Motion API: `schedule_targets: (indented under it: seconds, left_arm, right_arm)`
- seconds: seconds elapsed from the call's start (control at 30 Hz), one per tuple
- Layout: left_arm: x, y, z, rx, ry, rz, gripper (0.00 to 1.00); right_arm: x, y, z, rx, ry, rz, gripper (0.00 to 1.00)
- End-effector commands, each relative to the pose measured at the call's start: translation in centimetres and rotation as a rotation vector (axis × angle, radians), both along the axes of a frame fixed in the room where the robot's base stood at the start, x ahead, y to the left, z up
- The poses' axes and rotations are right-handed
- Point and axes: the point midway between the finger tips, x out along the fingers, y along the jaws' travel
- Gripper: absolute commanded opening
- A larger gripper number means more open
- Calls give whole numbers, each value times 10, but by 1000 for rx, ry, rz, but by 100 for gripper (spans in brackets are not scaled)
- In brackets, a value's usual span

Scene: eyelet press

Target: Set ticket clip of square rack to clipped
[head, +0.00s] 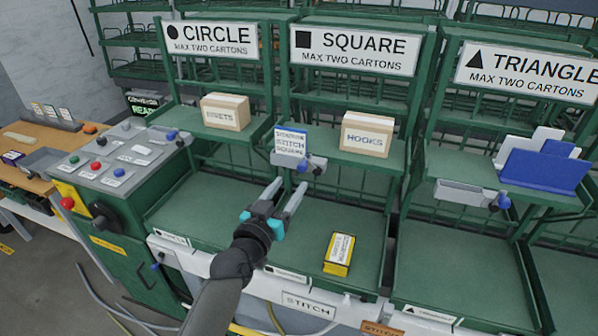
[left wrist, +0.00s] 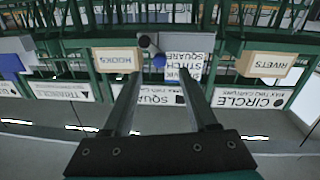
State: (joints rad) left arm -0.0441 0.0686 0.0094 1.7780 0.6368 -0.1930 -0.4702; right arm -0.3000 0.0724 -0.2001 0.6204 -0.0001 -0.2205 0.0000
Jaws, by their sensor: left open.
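The square rack's sign (head: 355,50) stands above its upper shelf. The ticket clip (head: 314,164) is a grey piece with a blue knob (head: 303,166) on that shelf's front edge, at the left end. A white and blue ticket (head: 290,142) reading "STITCH SQUARE" stands at the clip. My left gripper (head: 283,192) is open and empty, below and in front of the clip, its fingers pointing toward the rack. In the left wrist view, upside down, the clip's blue knob (left wrist: 159,60) and the ticket (left wrist: 187,57) show beyond the open fingers. Whether the clip grips the ticket is unclear.
A HOOKS carton (head: 366,135) stands right of the clip on the same shelf. A yellow and black carton (head: 340,254) lies on the lower shelf. The circle rack holds a RIVETS carton (head: 226,112). Blue and white tickets (head: 545,165) stand in the triangle rack. A control panel (head: 115,155) is at left.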

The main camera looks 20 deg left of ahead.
Motion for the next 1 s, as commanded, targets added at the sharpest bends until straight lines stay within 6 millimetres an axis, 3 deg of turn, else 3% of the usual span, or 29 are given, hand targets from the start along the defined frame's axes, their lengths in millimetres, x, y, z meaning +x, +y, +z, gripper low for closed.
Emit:
schedule_targets:
  seconds: [0.2,0.4,0.87,1.0]
  left_arm:
    - [34,-4,0,-1,-1,0,59]
    - [54,-6,0,-1,-1,0,59]
    - [63,-7,0,0,0,0,59]
    - [63,-7,0,0,0,0,45]
  right_arm:
    - [-1,-1,-2,-1,1,1,50]
    - [-1,-4,-4,-6,1,3,50]
    - [-1,-6,-4,-8,1,2,50]
    - [-1,-6,-4,-8,1,2,50]
